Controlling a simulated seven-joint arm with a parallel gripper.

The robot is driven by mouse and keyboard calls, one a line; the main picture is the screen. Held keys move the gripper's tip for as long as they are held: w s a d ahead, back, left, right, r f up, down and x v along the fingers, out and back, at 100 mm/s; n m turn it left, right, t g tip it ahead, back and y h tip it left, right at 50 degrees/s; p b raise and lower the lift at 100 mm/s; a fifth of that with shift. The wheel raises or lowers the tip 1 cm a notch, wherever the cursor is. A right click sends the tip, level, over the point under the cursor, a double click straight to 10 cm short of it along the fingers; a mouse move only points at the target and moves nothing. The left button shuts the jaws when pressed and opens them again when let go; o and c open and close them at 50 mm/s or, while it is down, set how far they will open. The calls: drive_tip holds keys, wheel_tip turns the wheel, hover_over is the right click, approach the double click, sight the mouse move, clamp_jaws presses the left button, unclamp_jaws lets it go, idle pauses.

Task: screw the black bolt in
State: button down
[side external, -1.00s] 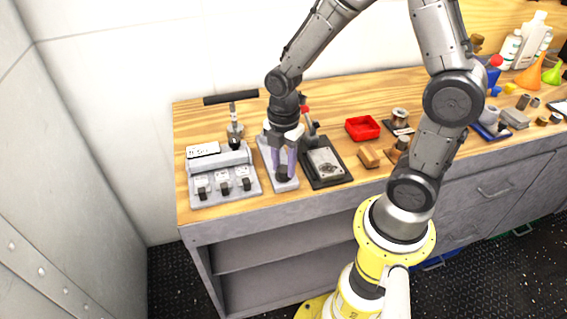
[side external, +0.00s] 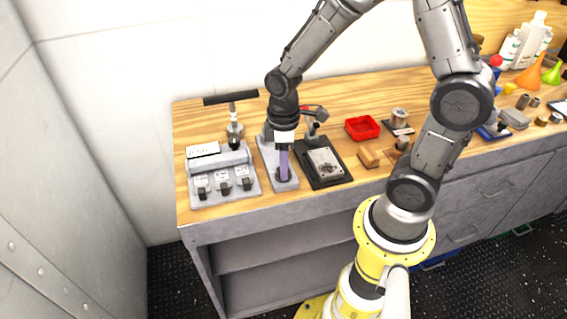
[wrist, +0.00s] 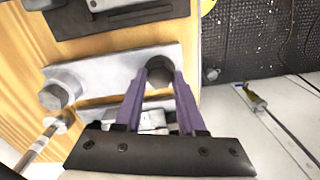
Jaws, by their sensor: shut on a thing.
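The black bolt (wrist: 159,76) stands at one end of a light grey plate (wrist: 110,75) on the wooden bench. In the wrist view my gripper's purple fingers (wrist: 160,84) are shut on the bolt's head from both sides. In the side view my gripper (side external: 283,176) points straight down over the near end of the grey plate (side external: 291,185). The bolt is mostly hidden there. How deep the bolt sits in the plate cannot be told.
A silver hex bolt (wrist: 62,88) stands at the plate's other end. A grey block with labelled switches (side external: 222,178) is close on the left. A black tray with a metal plate (side external: 324,163) is close on the right. A red bin (side external: 362,128) lies farther right.

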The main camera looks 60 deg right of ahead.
drive_tip(key=m, duration=0.5)
drive_tip(key=shift+w+r+m, duration=0.1)
drive_tip(key=shift+r+m, duration=0.05)
drive_tip(key=shift+m, duration=0.15)
drive_tip(key=m, duration=0.4)
drive_tip(key=shift+m, duration=0.3)
drive_tip(key=m, duration=1)
drive_tip(key=shift+w, duration=0.1)
drive_tip(key=m, duration=1.5)
drive_tip(key=shift+m, duration=2.4)
